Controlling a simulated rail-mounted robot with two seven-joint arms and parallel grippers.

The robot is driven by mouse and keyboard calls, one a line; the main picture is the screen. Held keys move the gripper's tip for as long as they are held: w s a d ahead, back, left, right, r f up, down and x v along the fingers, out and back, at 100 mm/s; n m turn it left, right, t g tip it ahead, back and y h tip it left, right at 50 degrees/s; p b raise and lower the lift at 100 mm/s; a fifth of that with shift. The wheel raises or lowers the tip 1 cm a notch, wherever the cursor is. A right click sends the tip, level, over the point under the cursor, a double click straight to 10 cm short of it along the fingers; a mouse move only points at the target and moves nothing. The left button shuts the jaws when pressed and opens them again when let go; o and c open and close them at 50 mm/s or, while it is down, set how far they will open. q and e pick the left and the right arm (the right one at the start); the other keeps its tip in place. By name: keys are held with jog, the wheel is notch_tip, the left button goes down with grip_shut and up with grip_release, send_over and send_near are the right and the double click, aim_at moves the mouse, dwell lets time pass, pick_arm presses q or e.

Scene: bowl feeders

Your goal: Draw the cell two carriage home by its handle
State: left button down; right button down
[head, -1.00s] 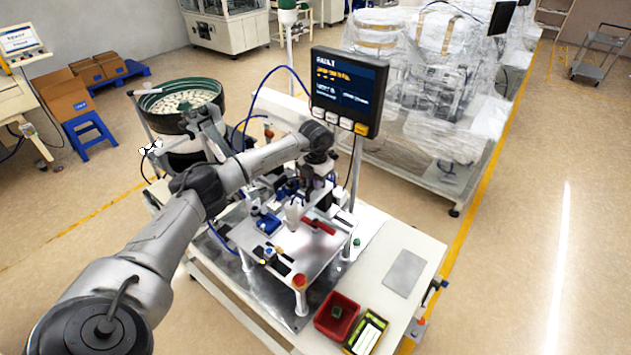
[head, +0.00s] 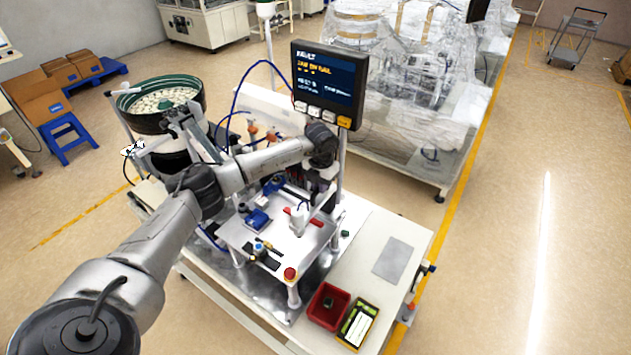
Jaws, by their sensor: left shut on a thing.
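My left arm reaches in from the left over the bench. Its gripper (head: 311,199) points down at the fixture plate (head: 262,238) and is shut on the carriage handle; the fingers and grip are small and partly hidden by the wrist. A pale upright cylindrical piece (head: 299,221) stands just below the gripper, in front of a red bar (head: 314,222). I cannot tell how it joins the carriage. A blue block (head: 257,219) sits to the left on the plate. My right gripper is out of view.
A screen (head: 328,80) reading FAULT stands behind the wrist. A bowl feeder (head: 160,118) is at the left. A red button (head: 290,273) is at the plate's front corner. A red bin (head: 328,307) and a yellow-edged tray (head: 357,325) lie front right, beside clear bench top.

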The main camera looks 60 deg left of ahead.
pick_arm(q)
jog(key=shift+w+d+r, duration=0.1)
jog(key=shift+d, duration=0.2)
jog(key=c, duration=1.1)
grip_release()
jog(key=shift+d, duration=0.15)
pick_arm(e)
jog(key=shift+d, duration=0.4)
pick_arm(q)
jog(key=shift+r, duration=0.3)
jog(key=shift+r+b, duration=1.45)
jog(key=shift+r, duration=5.1)
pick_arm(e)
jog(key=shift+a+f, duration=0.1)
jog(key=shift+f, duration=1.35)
